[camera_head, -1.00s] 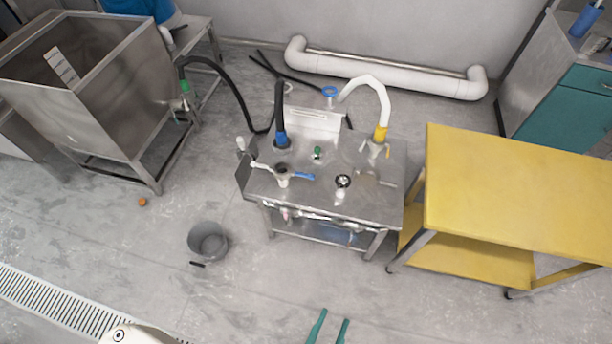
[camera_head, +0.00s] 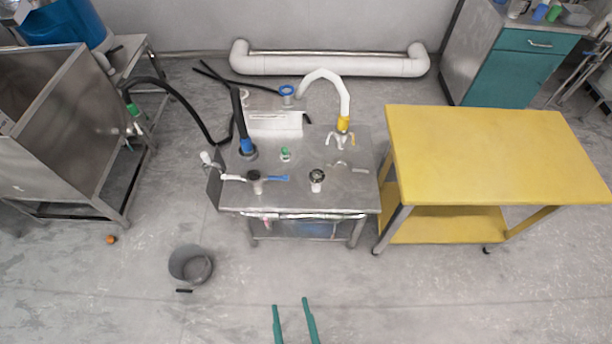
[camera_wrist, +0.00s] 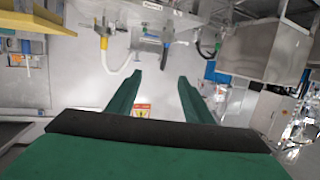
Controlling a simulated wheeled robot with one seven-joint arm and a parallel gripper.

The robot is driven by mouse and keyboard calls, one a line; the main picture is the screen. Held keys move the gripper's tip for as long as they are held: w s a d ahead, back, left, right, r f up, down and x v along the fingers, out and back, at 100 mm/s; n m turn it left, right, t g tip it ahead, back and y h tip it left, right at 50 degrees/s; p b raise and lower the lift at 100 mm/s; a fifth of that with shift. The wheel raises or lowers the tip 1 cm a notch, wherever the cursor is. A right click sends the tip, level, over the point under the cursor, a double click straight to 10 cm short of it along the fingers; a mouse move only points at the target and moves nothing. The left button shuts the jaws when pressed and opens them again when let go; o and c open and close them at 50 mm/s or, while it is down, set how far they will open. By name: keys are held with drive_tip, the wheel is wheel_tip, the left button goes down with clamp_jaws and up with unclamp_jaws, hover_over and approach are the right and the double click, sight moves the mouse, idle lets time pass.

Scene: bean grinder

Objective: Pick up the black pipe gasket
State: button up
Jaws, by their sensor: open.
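My gripper (camera_head: 290,303) shows as two green fingers at the bottom of the head view, apart and with nothing between them. In the wrist view my gripper (camera_wrist: 160,76) is also open and empty. It is in front of the steel grinder table (camera_head: 340,193), well short of it. A small dark round piece (camera_head: 317,175) sits on a pale fitting on the table top. A dark-topped fitting with a blue handle (camera_head: 256,181) stands to its left. Either may include the black pipe gasket; they are too small to tell.
A yellow table (camera_head: 490,150) stands right of the steel table. A grey bucket (camera_head: 190,265) is on the floor at front left. A large steel bin (camera_head: 50,140) is at the left. A black hose (camera_head: 185,100) and a white hose (camera_head: 330,77) rise around the table.

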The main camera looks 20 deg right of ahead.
drive_tip(key=w+d+f+h, duration=0.2)
drive_tip(key=w+d+f, duration=0.1)
drive_tip(key=w+f, duration=0.6)
drive_tip(key=m+t+h, duration=0.2)
drive_tip(key=m+h, duration=0.1)
approach(317, 172)
drive_tip(key=x, duration=0.5)
drive_tip(key=shift+w, duration=0.4)
drive_tip(key=shift+f+x, duration=0.15)
drive_tip(key=shift+x, duration=0.85)
drive_tip(key=shift+f+x, duration=0.2)
drive_tip(key=shift+x, duration=0.8)
drive_tip(key=shift+f+x, duration=0.15)
drive_tip(key=shift+x, duration=0.9)
drive_tip(key=shift+d, duration=0.1)
drive_tip(key=c, duration=0.7)
